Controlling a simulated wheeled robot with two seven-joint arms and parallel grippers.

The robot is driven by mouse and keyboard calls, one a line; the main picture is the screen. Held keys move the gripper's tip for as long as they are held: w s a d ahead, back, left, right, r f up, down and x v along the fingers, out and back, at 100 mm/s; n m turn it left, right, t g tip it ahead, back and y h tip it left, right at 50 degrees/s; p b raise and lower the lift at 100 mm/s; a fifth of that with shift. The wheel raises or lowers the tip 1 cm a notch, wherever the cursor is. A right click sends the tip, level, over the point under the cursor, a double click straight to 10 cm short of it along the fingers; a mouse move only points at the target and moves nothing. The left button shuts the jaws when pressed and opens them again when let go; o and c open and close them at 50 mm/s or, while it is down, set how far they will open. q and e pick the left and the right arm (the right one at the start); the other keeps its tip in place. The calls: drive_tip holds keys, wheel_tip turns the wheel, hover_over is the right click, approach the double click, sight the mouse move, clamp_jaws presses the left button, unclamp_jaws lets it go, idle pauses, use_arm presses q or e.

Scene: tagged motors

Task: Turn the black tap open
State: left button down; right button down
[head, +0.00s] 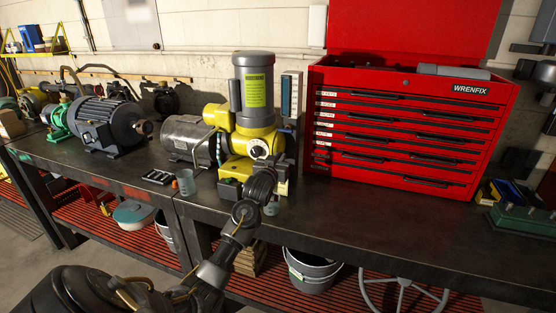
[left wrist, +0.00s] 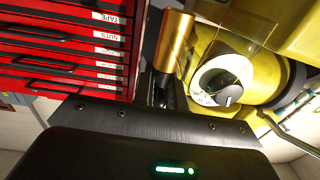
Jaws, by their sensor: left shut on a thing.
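A yellow pump (head: 256,147) with a grey upright motor (head: 254,88) stands on the workbench. My left gripper (head: 266,172) reaches up to the pump's front right side. In the left wrist view, its narrow fingers (left wrist: 163,88) are shut just below a brass cylinder (left wrist: 176,40) on the pump. A small dark piece, which looks like the black tap (left wrist: 165,81), is between the fingers. The fingers and the gripper body hide most of it, and its angle cannot be told. A white dial with a dark knob (left wrist: 226,88) is right beside the fingers. My right gripper is not in view.
A red tool chest (head: 400,130) stands close on the pump's right. Grey motors (head: 108,122) stand on its left, with a small cup (head: 186,182) near the front edge. The bench (head: 400,220) is clear in front of the chest.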

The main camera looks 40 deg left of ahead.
use_arm(q)
drive_tip(key=c, duration=1.5)
unclamp_jaws()
drive_tip(key=shift+s+d+f, duration=0.1)
drive_tip(key=shift+s+d, duration=0.1)
drive_tip(key=shift+s, duration=0.25)
drive_tip(key=b+v, duration=0.2)
drive_tip(key=v, duration=0.8)
drive_tip(key=shift+a, duration=0.1)
